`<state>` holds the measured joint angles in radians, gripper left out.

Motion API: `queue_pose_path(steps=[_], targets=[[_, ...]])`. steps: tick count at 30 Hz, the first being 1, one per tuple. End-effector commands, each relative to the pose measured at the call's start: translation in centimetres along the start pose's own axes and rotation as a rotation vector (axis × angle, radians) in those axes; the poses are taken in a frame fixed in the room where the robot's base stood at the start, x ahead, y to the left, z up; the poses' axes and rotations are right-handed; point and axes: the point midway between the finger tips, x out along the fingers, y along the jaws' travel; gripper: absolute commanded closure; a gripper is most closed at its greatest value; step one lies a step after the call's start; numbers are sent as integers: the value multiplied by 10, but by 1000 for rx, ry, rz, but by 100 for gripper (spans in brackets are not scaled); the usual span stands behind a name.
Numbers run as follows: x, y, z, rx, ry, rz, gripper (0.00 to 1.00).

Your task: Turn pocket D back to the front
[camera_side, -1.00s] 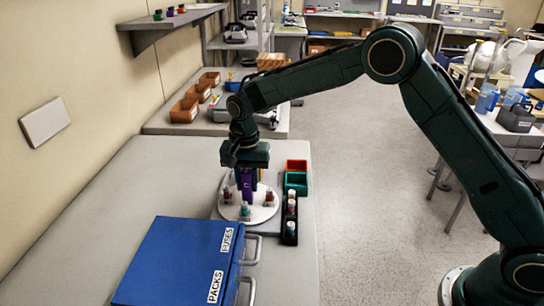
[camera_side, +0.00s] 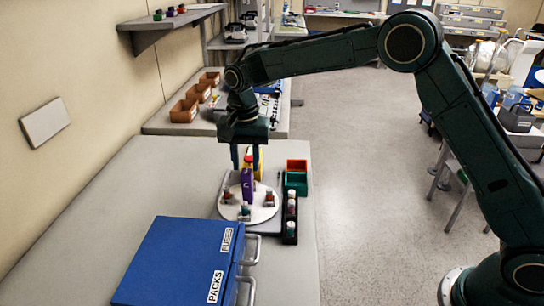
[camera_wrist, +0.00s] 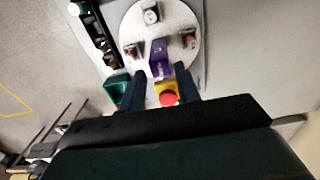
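A white round turntable (camera_side: 250,207) lies on the bench with small capped vials (camera_side: 244,212) on it; they also show in the wrist view (camera_wrist: 151,14). A purple block (camera_side: 247,183) stands near its middle, with a pale mark like a C on its face. A yellow block with a red round top (camera_wrist: 168,97) stands behind the purple block, at the turntable's edge in the wrist view. My gripper (camera_side: 248,168) is open above and around the yellow block, its two fingers apart on either side in the wrist view (camera_wrist: 161,85). I cannot make out a letter D.
A black rack of vials (camera_side: 290,215) stands right of the turntable, with a green bin (camera_side: 296,183) and a red bin (camera_side: 297,166) behind it. A blue drawer box (camera_side: 180,262) stands in front. The bench to the left is clear.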

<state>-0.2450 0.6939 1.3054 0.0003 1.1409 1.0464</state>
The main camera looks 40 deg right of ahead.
Motion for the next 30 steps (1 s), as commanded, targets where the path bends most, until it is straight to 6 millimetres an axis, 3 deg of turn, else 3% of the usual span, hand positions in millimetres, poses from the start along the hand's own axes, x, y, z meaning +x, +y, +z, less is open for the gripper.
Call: queue_pose_path(steps=[6,12,18,30], targets=[[-38,-1,0,1,2,-3,67],[-64,0,0,2,1,-2,67],[-75,0,0,2,1,-1,67],[-77,0,0,1,1,-1,67]])
